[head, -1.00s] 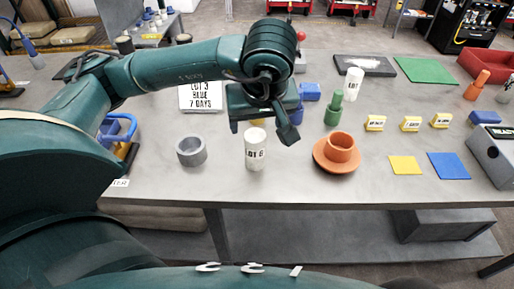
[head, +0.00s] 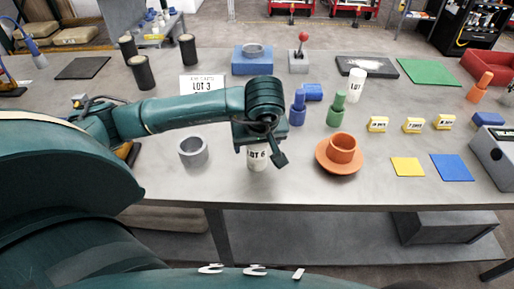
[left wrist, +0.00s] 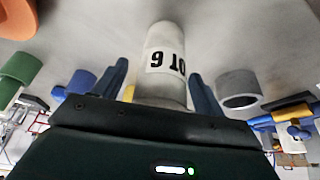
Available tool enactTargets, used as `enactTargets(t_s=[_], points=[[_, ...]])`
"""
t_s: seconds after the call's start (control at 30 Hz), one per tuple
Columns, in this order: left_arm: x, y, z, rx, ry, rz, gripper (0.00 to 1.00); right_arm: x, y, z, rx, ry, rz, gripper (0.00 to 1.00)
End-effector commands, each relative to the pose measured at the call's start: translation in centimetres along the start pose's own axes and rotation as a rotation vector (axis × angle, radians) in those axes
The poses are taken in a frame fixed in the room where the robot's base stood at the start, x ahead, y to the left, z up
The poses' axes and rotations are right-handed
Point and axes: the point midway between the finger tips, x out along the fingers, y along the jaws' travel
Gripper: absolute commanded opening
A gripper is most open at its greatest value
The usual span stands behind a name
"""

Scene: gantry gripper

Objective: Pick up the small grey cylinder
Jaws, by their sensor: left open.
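A grey, open-topped hollow cylinder (head: 193,152) stands on the grey table, left of my left gripper. It also shows in the left wrist view (left wrist: 238,88), right of the fingers. A pale grey-white cylinder marked LOT 6 (head: 257,161) stands upright on the table, its upper part hidden by my left gripper (head: 260,155). In the left wrist view this LOT 6 cylinder (left wrist: 164,55) is between the two open blue-grey fingers, with a visible gap on each side. My left gripper is open and empty. My right gripper is not in view.
An orange cup (head: 342,148) on a saucer stands right of my left gripper. Behind it are a green peg (head: 337,110) and a blue peg (head: 298,108). A second white cylinder (head: 356,85) is farther back. The table front is clear.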

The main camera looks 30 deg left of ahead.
Motion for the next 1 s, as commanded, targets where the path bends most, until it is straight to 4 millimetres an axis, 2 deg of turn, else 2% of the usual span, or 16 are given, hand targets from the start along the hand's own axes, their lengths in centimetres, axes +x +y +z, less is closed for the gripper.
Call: enactTargets(t_s=[0.13, 0.9, 1.0], points=[[0.01, -0.01, 0.0, 0.0, 0.0, 0.0, 0.71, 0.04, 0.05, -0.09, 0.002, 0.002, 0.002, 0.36], [-0.04, -0.01, -0.01, -0.001, 0.0, 0.0, 0.08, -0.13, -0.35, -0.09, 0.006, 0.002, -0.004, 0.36], [-0.13, 0.03, -0.08, -0.002, 0.002, 0.001, 0.08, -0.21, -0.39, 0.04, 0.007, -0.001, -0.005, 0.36]])
